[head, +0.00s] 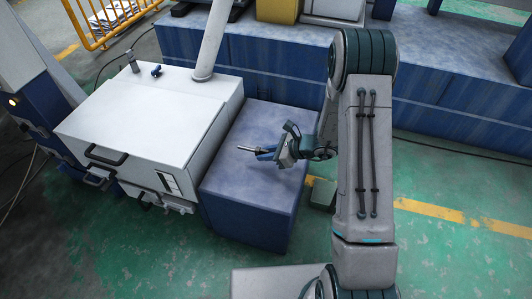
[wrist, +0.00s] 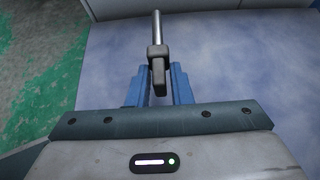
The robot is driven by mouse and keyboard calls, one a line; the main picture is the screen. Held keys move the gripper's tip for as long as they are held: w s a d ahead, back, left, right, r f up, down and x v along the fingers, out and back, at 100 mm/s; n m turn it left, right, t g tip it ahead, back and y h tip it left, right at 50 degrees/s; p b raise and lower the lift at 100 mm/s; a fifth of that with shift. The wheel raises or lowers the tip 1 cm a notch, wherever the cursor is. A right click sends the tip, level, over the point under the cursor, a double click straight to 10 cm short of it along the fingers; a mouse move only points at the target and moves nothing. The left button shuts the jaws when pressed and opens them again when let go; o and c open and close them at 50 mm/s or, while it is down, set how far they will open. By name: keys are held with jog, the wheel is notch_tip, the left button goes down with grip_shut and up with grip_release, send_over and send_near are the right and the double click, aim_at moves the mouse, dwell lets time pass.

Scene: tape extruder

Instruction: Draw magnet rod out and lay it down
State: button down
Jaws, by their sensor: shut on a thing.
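The magnet rod is a slim silver rod (wrist: 156,27) with a dark grey block-shaped handle (wrist: 158,62) at its near end. My gripper (wrist: 159,88) has two blue fingers, one on each side of the handle, and is shut on it. In the head view my gripper (head: 266,153) is over the blue block's top, with the rod (head: 247,149) pointing left toward the white machine. The rod looks clear of the machine. I cannot tell whether it touches the blue surface below.
The blue block (head: 245,205) has a broad bare top. The white machine (head: 150,110) stands to its left, with black handles on its front. A blue wall-like base (head: 285,65) runs behind. Green floor with a yellow line (head: 430,209) lies at right.

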jog(key=shift+f+b, duration=1.8)
jog(key=shift+f, duration=0.9)
jog(key=shift+f, duration=0.1)
jog(key=c, duration=1.2)
grip_release()
jog(key=p+v, duration=0.4)
jog(key=v, duration=1)
jog(key=shift+a, duration=0.1)
